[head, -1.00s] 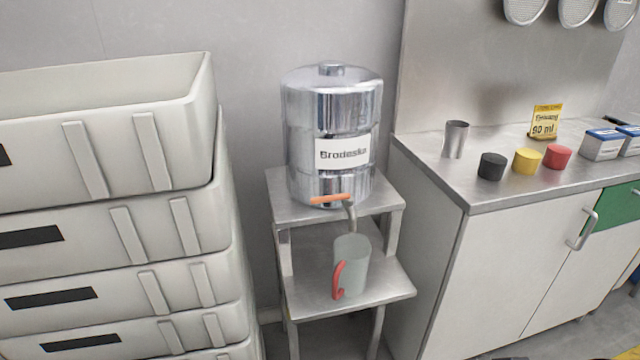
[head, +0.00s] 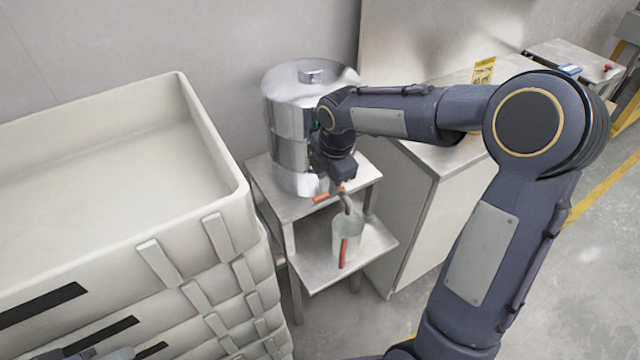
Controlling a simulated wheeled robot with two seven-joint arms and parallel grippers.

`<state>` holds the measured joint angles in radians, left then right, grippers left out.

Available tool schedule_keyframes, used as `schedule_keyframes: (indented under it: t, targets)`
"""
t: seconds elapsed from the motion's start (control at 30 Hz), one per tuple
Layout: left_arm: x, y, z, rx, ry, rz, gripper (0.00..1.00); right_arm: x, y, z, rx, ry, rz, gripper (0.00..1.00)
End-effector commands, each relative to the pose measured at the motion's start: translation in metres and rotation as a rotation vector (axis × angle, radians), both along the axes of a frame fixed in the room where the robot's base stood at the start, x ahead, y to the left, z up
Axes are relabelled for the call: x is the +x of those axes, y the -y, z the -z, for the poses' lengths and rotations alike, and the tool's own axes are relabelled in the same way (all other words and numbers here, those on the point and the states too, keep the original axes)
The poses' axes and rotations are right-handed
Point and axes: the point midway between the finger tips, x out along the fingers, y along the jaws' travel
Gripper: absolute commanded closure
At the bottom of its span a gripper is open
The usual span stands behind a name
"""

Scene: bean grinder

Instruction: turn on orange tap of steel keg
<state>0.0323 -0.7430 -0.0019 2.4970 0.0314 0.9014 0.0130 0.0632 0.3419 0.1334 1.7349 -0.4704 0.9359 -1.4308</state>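The steel keg (head: 285,130) stands on the upper shelf of a small metal stand. Its orange tap handle (head: 322,197) sticks out low on the keg's front, above a bent spout. A translucent jug (head: 347,238) with a red handle stands on the lower shelf below the spout. My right gripper (head: 338,184) points down at the tap, close by the orange handle. Its fingers are small and dark here, so I cannot tell whether they are open or touch the handle. The arm hides the keg's label. A bit of my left arm shows at the bottom left edge; its gripper is not clearly visible.
A stack of pale crates (head: 150,250) stands close on the left of the stand (head: 265,185). A steel counter (head: 425,160) stands on the right, partly behind my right arm. The floor (head: 590,260) at the right is clear.

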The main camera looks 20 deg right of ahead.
Motion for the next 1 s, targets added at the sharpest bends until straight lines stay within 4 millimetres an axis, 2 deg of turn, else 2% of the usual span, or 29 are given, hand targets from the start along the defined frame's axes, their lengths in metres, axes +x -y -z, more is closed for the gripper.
schedule_keyframes:
  t: [0.1, 0.3, 0.63, 0.9, 1.0]
  targets:
    - [0.0, 0.0, 0.002, 0.0, 0.0, 0.0, 0.64, 0.003, -0.001, 0.021, 0.001, -0.005, 0.0, 0.66]
    - [0.0, 0.0, 0.002, 0.0, 0.0, 0.0, 0.64, 0.007, -0.001, 0.041, 0.001, -0.001, 0.002, 0.66]
    - [0.0, 0.0, 0.002, 0.0, 0.001, 0.0, 0.64, 0.008, -0.002, 0.044, 0.002, 0.0, 0.003, 0.66]
    - [0.0, 0.0, 0.002, 0.0, 0.001, 0.0, 0.64, 0.008, -0.002, 0.044, 0.002, 0.0, 0.003, 1.0]
    - [0.0, 0.0, 0.002, 0.0, 0.001, 0.0, 0.64, 0.008, -0.002, 0.044, 0.002, 0.0, 0.003, 1.0]
